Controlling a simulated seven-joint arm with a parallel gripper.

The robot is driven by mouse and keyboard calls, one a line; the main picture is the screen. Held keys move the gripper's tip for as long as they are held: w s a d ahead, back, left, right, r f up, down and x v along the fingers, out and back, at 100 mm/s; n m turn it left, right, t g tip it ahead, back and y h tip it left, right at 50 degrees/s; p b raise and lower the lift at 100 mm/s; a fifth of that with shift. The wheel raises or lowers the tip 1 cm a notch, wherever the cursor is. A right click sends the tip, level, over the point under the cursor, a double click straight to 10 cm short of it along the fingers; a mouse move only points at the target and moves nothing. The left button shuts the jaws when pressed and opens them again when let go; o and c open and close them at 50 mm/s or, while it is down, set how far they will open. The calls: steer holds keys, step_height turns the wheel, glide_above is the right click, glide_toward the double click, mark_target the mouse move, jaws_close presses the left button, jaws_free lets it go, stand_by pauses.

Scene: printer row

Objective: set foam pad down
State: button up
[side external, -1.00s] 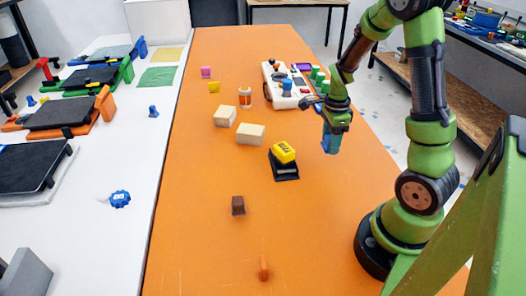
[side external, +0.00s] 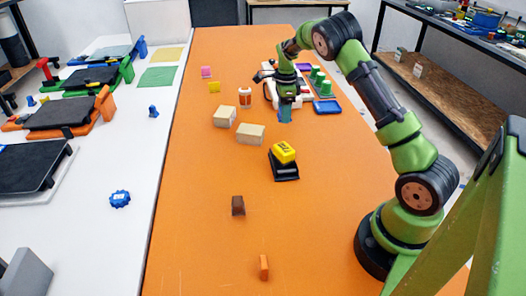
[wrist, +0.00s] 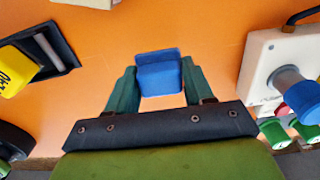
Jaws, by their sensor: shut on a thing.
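The foam pad looks to be the blue block (wrist: 158,78) between my fingers in the wrist view. In the side view the blue pad (side external: 285,116) hangs at the fingertips. My gripper (wrist: 158,72) is shut on it, with one dark green finger at each side. In the side view my gripper (side external: 285,104) points down in front of the white box (side external: 304,101) with knobs. I cannot tell whether the pad touches the orange table (side external: 330,190).
A yellow block (side external: 283,151) sits on a black base (side external: 286,173). A blue tray (side external: 327,106) lies to the right.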

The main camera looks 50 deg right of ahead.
glide_above(276, 121)
steer(key=shift+f, duration=2)
steer(key=shift+f, duration=0.15)
steer(key=o, duration=1)
